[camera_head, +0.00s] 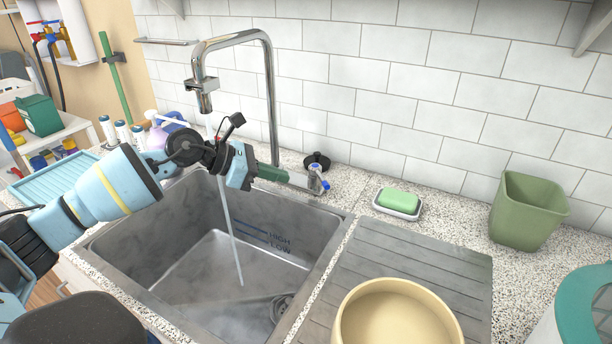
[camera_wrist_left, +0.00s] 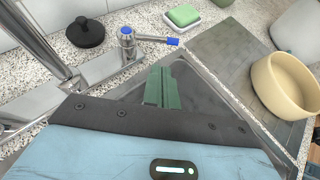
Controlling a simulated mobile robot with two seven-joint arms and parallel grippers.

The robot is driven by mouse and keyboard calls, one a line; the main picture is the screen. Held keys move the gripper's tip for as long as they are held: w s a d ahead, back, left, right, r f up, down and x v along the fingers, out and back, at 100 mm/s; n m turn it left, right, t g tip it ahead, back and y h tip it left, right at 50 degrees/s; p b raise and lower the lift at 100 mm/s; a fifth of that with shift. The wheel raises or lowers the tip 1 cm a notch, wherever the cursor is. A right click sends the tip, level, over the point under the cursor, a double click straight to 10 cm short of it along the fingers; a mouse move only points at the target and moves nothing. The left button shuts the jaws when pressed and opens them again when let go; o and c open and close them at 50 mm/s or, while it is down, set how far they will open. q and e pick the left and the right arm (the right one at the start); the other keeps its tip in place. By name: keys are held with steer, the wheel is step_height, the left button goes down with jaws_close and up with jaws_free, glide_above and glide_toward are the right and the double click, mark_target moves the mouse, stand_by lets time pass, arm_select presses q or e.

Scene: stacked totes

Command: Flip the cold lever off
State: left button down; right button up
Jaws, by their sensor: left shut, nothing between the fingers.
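The cold lever (camera_head: 318,178) is a small chrome valve with blue marks, standing on the faucet base behind the sink's right side. In the left wrist view the cold lever (camera_wrist_left: 127,42) has a short handle pointing right with a blue tip. My left gripper (camera_head: 284,175) is shut and empty, its green fingers just left of the lever. In the wrist view the green fingertips (camera_wrist_left: 163,88) lie below the handle, apart from it. The chrome faucet (camera_head: 270,90) pours a thin water stream (camera_head: 228,215) into the sink. My right gripper is out of view.
The steel sink (camera_head: 330,245) holds a little water. A black knob (camera_head: 317,160) stands behind the lever. Green soap sits on a white dish (camera_head: 385,209). A green bin (camera_head: 525,215) and a cream bowl (camera_head: 350,320) stand to the right. The tiled wall is close behind.

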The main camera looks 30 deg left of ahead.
mark_target(320, 177)
arm_select(q)
steer(key=r+p+x, duration=0.1)
steer(key=x, duration=0.6)
steer(key=shift+w+d, duration=0.2)
steer(key=shift+w, duration=0.05)
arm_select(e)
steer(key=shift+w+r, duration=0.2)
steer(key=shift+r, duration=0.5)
